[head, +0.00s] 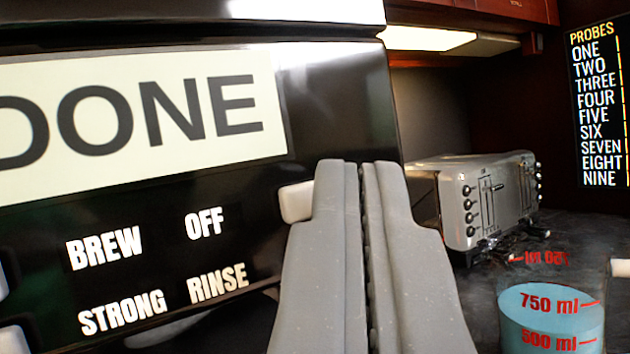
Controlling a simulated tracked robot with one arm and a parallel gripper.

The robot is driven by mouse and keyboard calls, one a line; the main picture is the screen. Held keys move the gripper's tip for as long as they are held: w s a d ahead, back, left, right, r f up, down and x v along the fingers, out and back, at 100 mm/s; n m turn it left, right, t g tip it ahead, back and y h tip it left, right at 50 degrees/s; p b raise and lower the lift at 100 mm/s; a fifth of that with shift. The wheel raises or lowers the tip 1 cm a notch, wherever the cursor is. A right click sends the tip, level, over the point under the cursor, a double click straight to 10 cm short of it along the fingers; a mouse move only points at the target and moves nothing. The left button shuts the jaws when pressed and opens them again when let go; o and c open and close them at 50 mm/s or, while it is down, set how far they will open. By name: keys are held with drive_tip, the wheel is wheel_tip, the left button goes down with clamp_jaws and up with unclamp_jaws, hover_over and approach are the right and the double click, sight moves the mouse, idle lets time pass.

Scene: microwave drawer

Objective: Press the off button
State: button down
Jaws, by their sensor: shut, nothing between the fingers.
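A black appliance panel (170,190) fills the left side, with a pale display (180,110) that reads DONE. White labels BREW, OFF, STRONG and RINSE are below the display. A white button (296,202) sits at the panel's right side, level with the OFF label (204,223). My gripper (362,168) is shut and empty, its grey fingertips just right of this button and overlapping its right edge in the picture. Whether they touch cannot be told. The area right of RINSE is mostly hidden behind my gripper.
A silver toaster (485,200) stands on the dark counter at the right. A measuring cup with blue liquid (550,325), marked 750 ml, is at lower right. A probes list (600,100) hangs at upper right. Parts of white buttons (12,340) show at the left edge.

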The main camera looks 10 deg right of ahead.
drive_tip(key=shift+w+a, duration=0.1)
drive_tip(key=shift+w, duration=0.2)
drive_tip(key=shift+s, duration=0.2)
idle(0.3)
drive_tip(key=shift+s+d+b, duration=0.2)
drive_tip(key=shift+s+b, duration=0.1)
drive_tip(key=shift+s, duration=0.25)
drive_tip(key=shift+s, duration=0.1)
drive_tip(key=s, duration=0.1)
drive_tip(key=s+d+b, duration=0.1)
drive_tip(key=s, duration=0.1)
drive_tip(key=s+b, duration=0.1)
drive_tip(key=shift+s+d, duration=0.25)
drive_tip(key=shift+d, duration=0.05)
drive_tip(key=shift+r, duration=0.1)
idle(0.5)
